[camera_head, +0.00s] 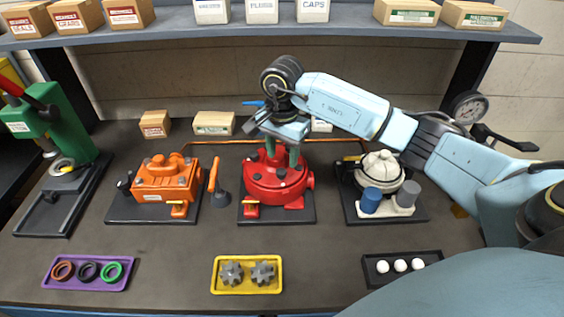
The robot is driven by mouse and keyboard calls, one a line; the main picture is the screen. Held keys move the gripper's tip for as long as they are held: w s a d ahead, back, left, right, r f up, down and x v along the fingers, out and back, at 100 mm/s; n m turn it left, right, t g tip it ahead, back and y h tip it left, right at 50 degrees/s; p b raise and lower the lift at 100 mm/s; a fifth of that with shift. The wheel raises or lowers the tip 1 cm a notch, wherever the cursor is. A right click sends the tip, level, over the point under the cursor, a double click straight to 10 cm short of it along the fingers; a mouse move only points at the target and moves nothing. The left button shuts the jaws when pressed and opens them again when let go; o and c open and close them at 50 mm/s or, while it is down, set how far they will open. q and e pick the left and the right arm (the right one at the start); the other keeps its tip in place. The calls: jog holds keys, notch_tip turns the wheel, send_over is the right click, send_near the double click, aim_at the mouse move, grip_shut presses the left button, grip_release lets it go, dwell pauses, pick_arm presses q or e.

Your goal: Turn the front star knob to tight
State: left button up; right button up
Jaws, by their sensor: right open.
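My right gripper (281,155) points down over the top of the red motor housing (262,190), its two fingers apart. Its fingertips are at the upper part of the housing; I cannot tell whether they touch it. I cannot make out a star knob clearly; the gripper covers part of the housing's top. My left gripper is not in view.
An orange motor (166,183) stands left, with an orange-handled tool (216,186) beside the red housing. A cream unit (380,171) with a blue cylinder stands right. Along the front lie a purple tray (119,286), yellow tray (247,291) and black tray (402,284). A shelf spans the back.

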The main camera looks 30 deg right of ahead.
aim_at(282, 170)
jog(key=shift+f, duration=2.15)
jog(key=shift+c, duration=0.4)
jog(key=c, duration=0.9)
